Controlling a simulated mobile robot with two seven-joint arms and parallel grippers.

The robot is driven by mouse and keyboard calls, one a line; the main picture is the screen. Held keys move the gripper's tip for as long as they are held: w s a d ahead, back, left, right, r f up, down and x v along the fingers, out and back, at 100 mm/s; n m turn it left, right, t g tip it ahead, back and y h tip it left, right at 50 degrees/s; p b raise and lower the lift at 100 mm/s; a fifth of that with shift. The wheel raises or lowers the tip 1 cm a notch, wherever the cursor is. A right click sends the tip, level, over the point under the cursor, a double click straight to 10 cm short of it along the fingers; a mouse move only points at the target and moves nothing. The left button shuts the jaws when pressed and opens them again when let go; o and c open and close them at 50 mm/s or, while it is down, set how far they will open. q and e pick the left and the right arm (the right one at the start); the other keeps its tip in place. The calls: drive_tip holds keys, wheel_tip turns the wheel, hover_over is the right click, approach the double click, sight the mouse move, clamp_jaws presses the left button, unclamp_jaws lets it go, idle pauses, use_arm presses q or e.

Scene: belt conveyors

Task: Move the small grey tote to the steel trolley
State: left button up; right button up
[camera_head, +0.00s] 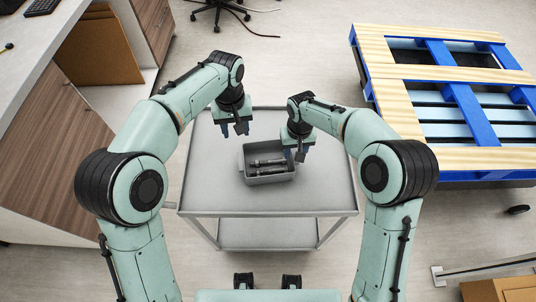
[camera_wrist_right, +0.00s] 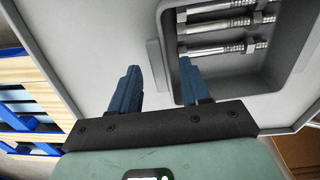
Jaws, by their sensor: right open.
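The small grey tote (camera_head: 270,179) stands upright on the top shelf of the steel trolley (camera_head: 220,192) and holds several steel bolts. My right gripper (camera_head: 295,155) is open at the tote's right end. In the right wrist view, the blue fingers of my right gripper (camera_wrist_right: 158,64) are spread, one outside the grey tote (camera_wrist_right: 272,98) and one over its near wall, with a ledge of the tote between them. I cannot tell whether they touch it. My left gripper (camera_head: 234,129) is behind and left of the tote, its fingers apart and empty.
A blue and wood pallet (camera_head: 440,75) stands at the right. A counter with wooden drawers (camera_head: 50,130) is at the left. An office chair base (camera_head: 220,10) is at the back. The trolley top left of the tote is bare.

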wheel_tip(320, 180, up, 12)
idle(0.5)
drive_tip(key=shift+s, duration=0.1)
idle(0.4)
